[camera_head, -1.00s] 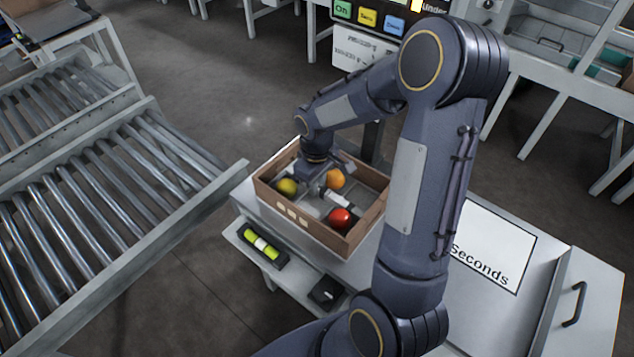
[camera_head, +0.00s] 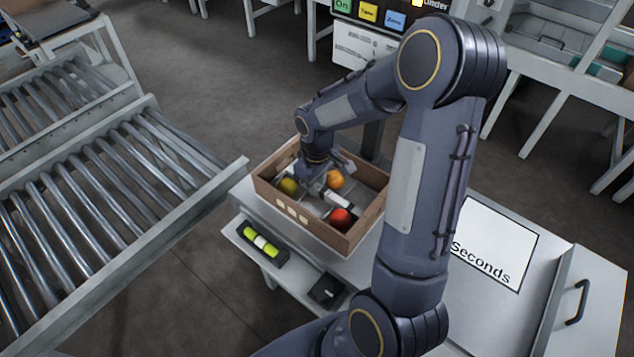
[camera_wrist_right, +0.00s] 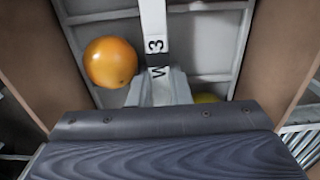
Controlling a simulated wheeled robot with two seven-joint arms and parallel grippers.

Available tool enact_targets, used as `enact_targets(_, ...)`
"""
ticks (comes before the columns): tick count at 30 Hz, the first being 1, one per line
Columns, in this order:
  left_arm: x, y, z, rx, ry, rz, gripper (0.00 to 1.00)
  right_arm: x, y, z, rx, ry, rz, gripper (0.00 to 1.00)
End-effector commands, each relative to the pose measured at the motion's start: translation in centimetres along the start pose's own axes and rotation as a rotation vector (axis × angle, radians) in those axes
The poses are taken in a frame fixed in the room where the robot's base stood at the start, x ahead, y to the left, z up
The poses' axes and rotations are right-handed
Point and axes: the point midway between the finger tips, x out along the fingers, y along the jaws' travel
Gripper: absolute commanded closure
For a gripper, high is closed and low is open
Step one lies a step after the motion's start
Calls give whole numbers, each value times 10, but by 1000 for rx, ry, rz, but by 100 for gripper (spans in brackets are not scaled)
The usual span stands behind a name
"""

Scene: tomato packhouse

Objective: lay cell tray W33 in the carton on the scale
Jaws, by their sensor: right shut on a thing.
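The brown carton (camera_head: 325,233) stands on the scale at the end of the bench in the head view. The grey cell tray (camera_head: 312,205) is inside its walls, with a yellow-green tomato (camera_head: 289,186), an orange tomato (camera_head: 335,179) and a red tomato (camera_head: 340,217) in it. In the right wrist view the tray (camera_wrist_right: 208,50) has a white strap (camera_wrist_right: 154,25) reading "W 3", the rest covered. My right gripper (camera_wrist_right: 160,88) is shut on this strap, reaching down into the carton. Whether the tray touches the carton floor is hidden. My left gripper is out of view.
A display panel with buttons (camera_head: 368,12) stands behind the carton. A yellow-green roll-shaped item (camera_head: 262,243) and a black box (camera_head: 327,290) lie on a low shelf in front. A "Seconds" sign (camera_head: 492,245) lies to the right. A roller conveyor (camera_head: 100,205) runs at the left.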

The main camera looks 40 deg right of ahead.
Motion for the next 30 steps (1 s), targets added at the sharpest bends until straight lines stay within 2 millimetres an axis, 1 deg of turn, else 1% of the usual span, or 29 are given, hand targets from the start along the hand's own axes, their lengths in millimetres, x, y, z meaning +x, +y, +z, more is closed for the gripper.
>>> enact_targets(4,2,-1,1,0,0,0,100,2,0,0,0,0,0,100)
enact_targets(5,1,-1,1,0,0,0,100,2,0,0,0,0,0,80)
enact_targets(10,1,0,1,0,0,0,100,2,0,0,0,0,0,58)
enact_targets(16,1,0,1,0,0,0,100,2,0,0,0,0,0,57)
enact_targets(19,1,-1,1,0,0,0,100,2,0,0,0,-1,0,70)
enact_targets(20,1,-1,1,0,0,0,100,2,0,0,0,-1,0,72)
enact_targets(30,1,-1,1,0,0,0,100,2,0,0,0,0,0,72)
